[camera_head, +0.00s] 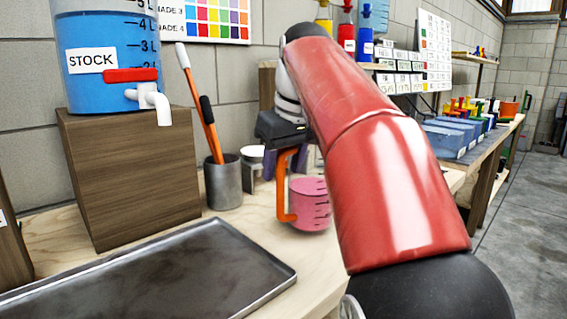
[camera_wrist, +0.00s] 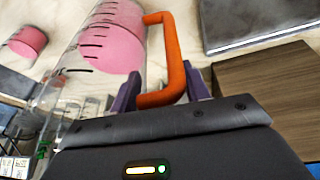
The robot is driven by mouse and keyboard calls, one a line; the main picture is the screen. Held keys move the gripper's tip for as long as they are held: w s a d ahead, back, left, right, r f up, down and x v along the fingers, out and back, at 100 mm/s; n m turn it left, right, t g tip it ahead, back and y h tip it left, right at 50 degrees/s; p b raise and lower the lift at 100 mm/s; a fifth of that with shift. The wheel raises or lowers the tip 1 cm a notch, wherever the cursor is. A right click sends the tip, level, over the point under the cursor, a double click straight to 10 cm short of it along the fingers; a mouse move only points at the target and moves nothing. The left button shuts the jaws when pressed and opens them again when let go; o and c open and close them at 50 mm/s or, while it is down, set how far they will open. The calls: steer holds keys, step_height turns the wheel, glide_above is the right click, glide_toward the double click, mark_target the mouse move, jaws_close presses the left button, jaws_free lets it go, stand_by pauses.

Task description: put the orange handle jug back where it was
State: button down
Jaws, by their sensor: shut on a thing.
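The jug (camera_head: 311,206) is clear with dark measuring marks and pink contents, and has an orange handle (camera_head: 284,190). My gripper (camera_head: 290,163) is shut on that handle, with the jug hanging at its right side in the head view. In the wrist view the purple fingers of my gripper (camera_wrist: 160,92) flank the orange handle (camera_wrist: 174,60), and the jug (camera_wrist: 110,45) extends to the left. The jug looks upright in the head view, over or at the front part of the wooden bench (camera_head: 240,222). I cannot tell whether its base touches the bench.
A grey metal tray (camera_head: 190,275) lies at the front left. A blue STOCK tank (camera_head: 105,60) with a red-handled tap stands on a wooden block (camera_head: 130,175). A grey pot (camera_head: 222,183) holds tools beside a white cup (camera_head: 251,154). Another pink shape (camera_wrist: 27,41) shows in the wrist view.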

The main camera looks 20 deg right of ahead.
steer(key=shift+f+b, duration=0.4)
steer(key=shift+f, duration=0.1)
stand_by(0.3)
steer(key=c, duration=0.6)
jaws_free()
